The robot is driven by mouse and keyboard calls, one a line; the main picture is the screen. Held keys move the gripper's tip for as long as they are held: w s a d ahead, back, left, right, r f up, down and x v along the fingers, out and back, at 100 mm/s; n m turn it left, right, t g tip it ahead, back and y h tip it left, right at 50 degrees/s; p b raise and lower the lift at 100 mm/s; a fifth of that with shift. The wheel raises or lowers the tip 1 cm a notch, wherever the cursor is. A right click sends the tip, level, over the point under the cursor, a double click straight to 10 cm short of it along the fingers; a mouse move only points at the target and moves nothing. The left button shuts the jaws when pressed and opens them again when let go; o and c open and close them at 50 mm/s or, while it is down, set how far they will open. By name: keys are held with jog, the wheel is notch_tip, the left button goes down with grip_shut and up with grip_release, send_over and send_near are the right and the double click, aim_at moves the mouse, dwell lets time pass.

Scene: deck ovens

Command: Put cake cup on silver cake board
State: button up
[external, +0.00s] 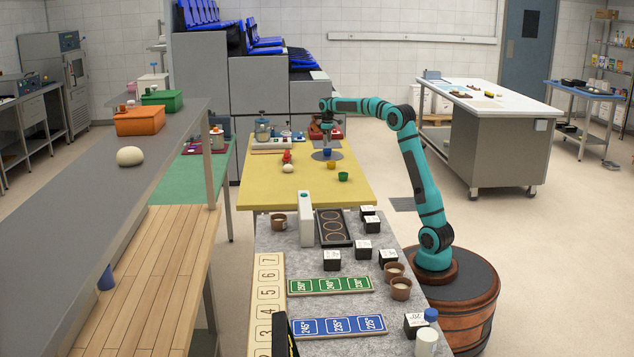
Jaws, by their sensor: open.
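The silver cake board (316,157) is a grey disc lying on the yellow table top. A small blue cup (327,152) appears to stand upright on the board. A yellow cup (331,165) and a green cup (343,176) stand nearer on the yellow top. I cannot tell for sure which of these is the cake cup. My gripper (327,138) points down above the blue cup. It is open and looks empty, though its fingertips are small in this view. I cannot tell whether they touch the cup.
A white dough ball (288,168) and a red item (286,156) lie left of the cups. A glass jar (262,130) stands at the table's back left. Black boxes and brown cups sit on the nearer grey counter.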

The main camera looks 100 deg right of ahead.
notch_tip(320, 180, up, 6)
jog(key=shift+f, duration=0.1)
jog(key=shift+a, duration=0.1)
